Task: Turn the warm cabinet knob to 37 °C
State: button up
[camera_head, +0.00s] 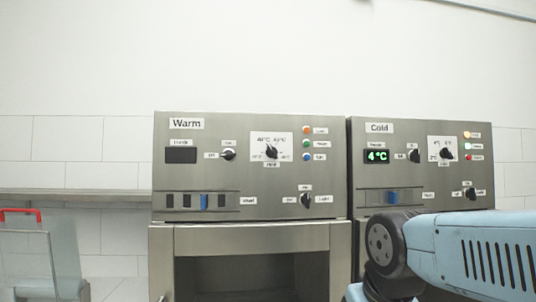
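The steel warm cabinet (250,205) stands in the middle, labelled "Warm". Its black temperature knob (271,153) sits on a white dial plate (283,140) with small temperature marks. The knob's pointer seems to tilt up and left; the marks are too small to read surely. The cabinet's display (181,155) is dark. My gripper is not in view; only a blue and black part of my arm shows at the lower right, apart from the knob in the picture.
The cold cabinet (360,180), its display reading 4 °C, stands close on the right with a similar dial (446,153). Other warm-panel controls include a left knob (228,154), a lower knob (307,200) and coloured lights. A red-handled clear object (40,255) is at far left.

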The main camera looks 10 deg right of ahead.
aim_at(272, 152)
jog(key=u, duration=1.15)
jog(key=k, duration=1.2)
jog(key=z, duration=0.65)
jog(key=i, duration=1)
jog(key=u, duration=0.05)
